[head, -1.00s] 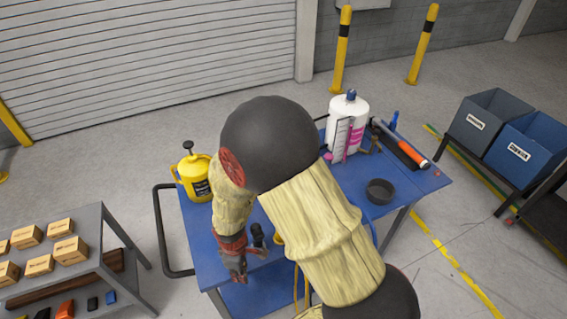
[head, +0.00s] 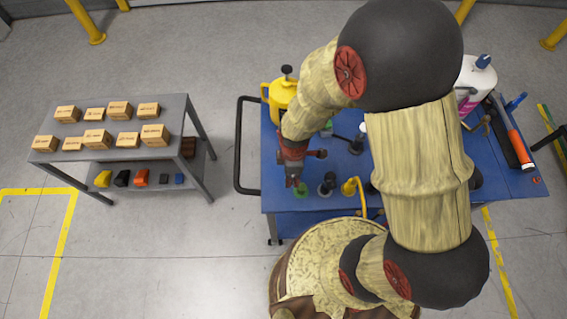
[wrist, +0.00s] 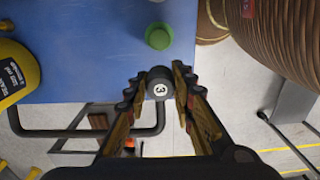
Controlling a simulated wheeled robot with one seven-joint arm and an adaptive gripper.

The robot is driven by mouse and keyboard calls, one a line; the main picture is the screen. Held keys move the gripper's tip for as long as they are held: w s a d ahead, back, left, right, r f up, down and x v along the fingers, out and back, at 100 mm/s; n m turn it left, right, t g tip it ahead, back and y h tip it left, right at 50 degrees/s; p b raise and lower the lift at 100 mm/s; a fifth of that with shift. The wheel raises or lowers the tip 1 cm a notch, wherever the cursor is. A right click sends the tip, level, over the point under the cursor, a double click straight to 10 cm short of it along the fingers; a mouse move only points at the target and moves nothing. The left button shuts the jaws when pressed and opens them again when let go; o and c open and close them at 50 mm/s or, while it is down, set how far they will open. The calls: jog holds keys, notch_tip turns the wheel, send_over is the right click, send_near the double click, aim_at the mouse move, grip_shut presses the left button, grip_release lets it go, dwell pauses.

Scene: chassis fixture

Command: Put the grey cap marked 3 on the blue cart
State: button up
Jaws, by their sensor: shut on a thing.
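The grey cap marked 3 (wrist: 160,84) is between my fingertips in the wrist view, its white number disc facing the camera. My gripper (wrist: 158,88) is shut on it. In the head view my gripper (head: 292,182) points down over the left front corner of the blue cart (head: 515,186). The cap cannot be made out there. In the wrist view the cap overlaps the edge of the blue cart top (wrist: 105,80); its height above the top is hard to tell.
A green cap (wrist: 158,36) stands on the cart close to my gripper. A dark knob (head: 327,184) and a yellow can (head: 281,92) are nearby. A white bottle (head: 474,82) stands at right. A grey shelf (head: 180,108) with several boxes is at left.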

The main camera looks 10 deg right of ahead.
send_over(280, 171)
jog(key=f, duration=0.7)
jog(key=shift+s+d+f, duration=0.1)
jog(key=shift+s, duration=0.2)
jog(key=shift+w+f, duration=0.2)
jog(key=shift+f, duration=0.15)
jog(key=shift+f+p, duration=0.3)
jog(key=shift+f, duration=1.2)
jog(key=shift+f, duration=0.15)
jog(key=shift+o, duration=1.4)
jog(key=shift+w, duration=0.1)
jog(key=o, duration=0.5)
jog(key=shift+c, duration=0.2)
